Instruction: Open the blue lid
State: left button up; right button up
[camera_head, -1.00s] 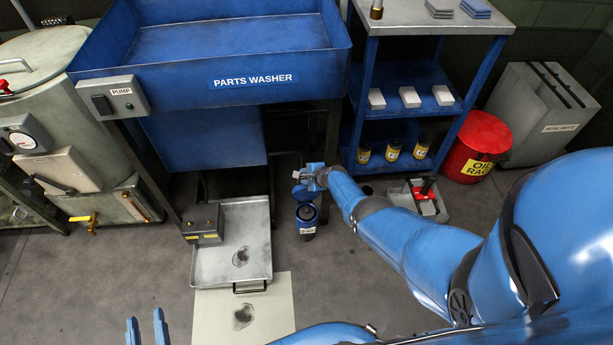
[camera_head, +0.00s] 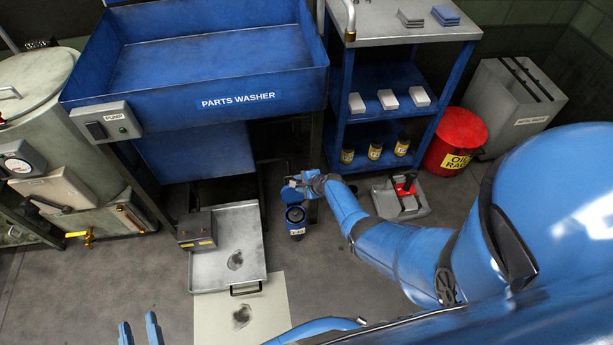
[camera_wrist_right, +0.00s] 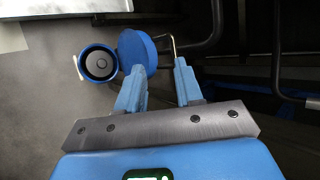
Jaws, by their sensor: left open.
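A small dark can with a blue rim (camera_head: 296,228) stands on the floor beside the drip tray. Its round mouth shows open in the right wrist view (camera_wrist_right: 98,64). The blue lid (camera_head: 290,196) is swung up off the mouth at the can's back edge; in the right wrist view it is a blue disc (camera_wrist_right: 135,52) beside the mouth. My right gripper (camera_head: 294,184) is at the lid. Its fingers (camera_wrist_right: 157,82) are apart with nothing between them, the left fingertip close to the lid; contact is unclear. My left gripper (camera_head: 139,331) is open and empty at the bottom left.
The parts washer (camera_head: 235,99) stands behind, with a metal tray (camera_head: 226,270) and a pale mat (camera_head: 215,318) on the floor left of the can. A blue shelf cart (camera_head: 366,120), red oily-rag bin (camera_head: 455,140) and grey crate (camera_head: 412,208) are to the right.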

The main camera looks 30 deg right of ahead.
jog(key=shift+p+v, duration=1.2)
jog(key=shift+v, duration=0.75)
jog(key=shift+w+d, duration=0.1)
jog(key=shift+d, duration=0.1)
